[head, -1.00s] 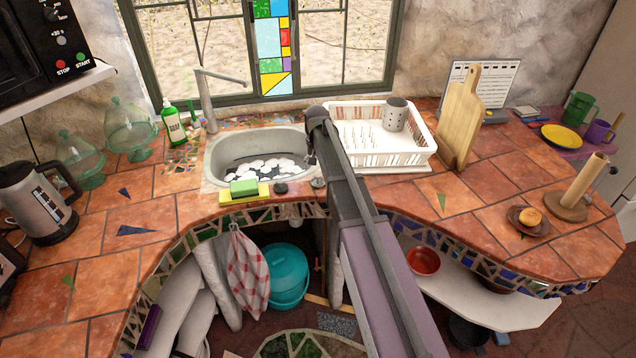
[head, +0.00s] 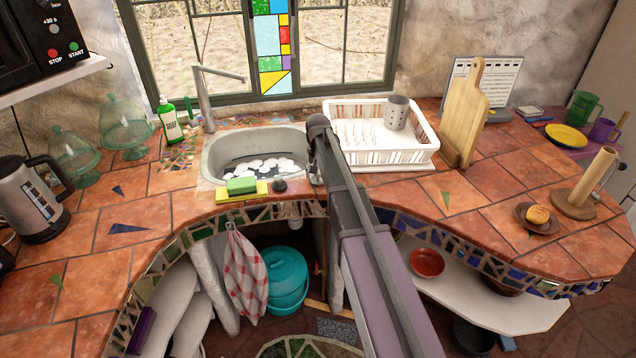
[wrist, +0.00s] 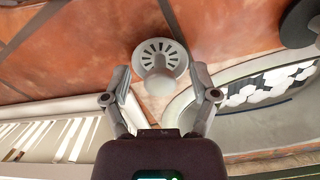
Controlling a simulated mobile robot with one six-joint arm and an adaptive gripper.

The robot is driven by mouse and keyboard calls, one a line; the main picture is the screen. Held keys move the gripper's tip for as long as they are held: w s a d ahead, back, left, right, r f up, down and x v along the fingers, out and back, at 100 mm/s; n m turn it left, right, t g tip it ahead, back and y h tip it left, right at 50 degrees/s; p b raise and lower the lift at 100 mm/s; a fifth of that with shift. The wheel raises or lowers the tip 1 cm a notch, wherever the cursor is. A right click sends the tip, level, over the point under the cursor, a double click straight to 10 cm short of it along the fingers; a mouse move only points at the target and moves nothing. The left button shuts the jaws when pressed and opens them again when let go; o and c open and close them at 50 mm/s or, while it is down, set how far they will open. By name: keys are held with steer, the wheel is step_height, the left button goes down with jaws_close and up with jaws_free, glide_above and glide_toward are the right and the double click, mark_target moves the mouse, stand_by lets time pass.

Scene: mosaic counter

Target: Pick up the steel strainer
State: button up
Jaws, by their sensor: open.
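The steel strainer (wrist: 160,48) is a round slotted disc with a pale rounded knob in the middle. It lies on the terracotta tiles beside the sink, as the wrist view shows. My gripper (wrist: 162,88) is open, with one finger on each side below the disc in that view. The knob lies between and slightly beyond the fingertips, and nothing is held. In the head view my gripper hangs at the sink's front right corner, and the strainer there is too small and covered to make out clearly.
The sink (head: 213,160) with white pebble-like pieces lies beside the strainer. A white dish rack (head: 425,157) stands to the right. Bare tiles (head: 500,210) lie further right.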

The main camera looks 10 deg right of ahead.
stand_by(0.5)
jaws_close()
steer(key=shift+r+p, duration=0.25)
steer(key=shift+p, duration=0.05)
step_height(320, 180, up, 3)
steer(key=p, duration=0.3)
steer(key=shift+s+r+p, duration=0.15)
steer(key=shift+r+p, duration=0.15)
steer(key=s+a+r, duration=0.1)
steer(key=s+a, duration=0.1)
steer(key=s, duration=1.3)
steer(key=shift+s+a+p, duration=0.15)
steer(key=shift+s+p, duration=0.15)
steer(key=shift+p, duration=0.15)
